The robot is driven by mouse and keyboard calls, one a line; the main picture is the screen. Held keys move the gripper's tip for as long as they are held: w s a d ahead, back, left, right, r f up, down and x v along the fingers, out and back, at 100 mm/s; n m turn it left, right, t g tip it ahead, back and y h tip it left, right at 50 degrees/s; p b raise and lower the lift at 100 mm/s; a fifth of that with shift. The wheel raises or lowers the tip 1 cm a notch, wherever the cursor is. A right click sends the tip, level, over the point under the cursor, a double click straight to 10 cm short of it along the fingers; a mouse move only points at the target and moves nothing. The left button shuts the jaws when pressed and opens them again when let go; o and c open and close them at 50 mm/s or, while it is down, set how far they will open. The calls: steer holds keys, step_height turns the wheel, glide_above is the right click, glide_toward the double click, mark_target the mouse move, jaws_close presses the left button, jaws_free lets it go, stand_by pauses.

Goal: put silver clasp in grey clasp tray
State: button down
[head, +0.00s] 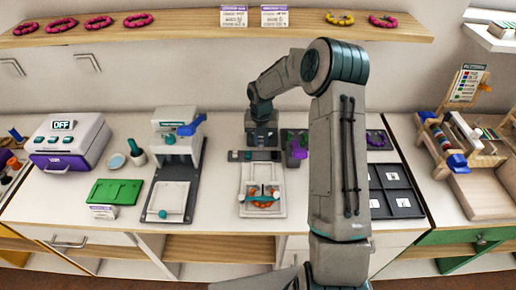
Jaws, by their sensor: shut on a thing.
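My gripper (262,132) points down at the back middle of the counter, over a dark grey block-like area against the wall. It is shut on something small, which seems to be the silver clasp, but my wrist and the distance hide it. I cannot make out the clasp tray for sure. A dark grey strip (240,155) lies just in front of my gripper. A dark tray (396,187) with several square compartments lies to the right, partly behind my arm.
A white board (246,208) with orange and teal parts lies in front of my gripper. A purple-topped dark item (297,148) stands close to its right. A white press (177,140) stands to the left. My upper arm crosses the counter's right middle.

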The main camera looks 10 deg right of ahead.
mark_target(261, 156)
step_height(261, 156, down, 2)
steer(key=shift+d, duration=0.1)
steer(key=shift+f+p, duration=0.5)
steer(key=shift+f, duration=1.45)
steer(key=shift+f, duration=0.15)
steer(key=c, duration=1.3)
jaws_free()
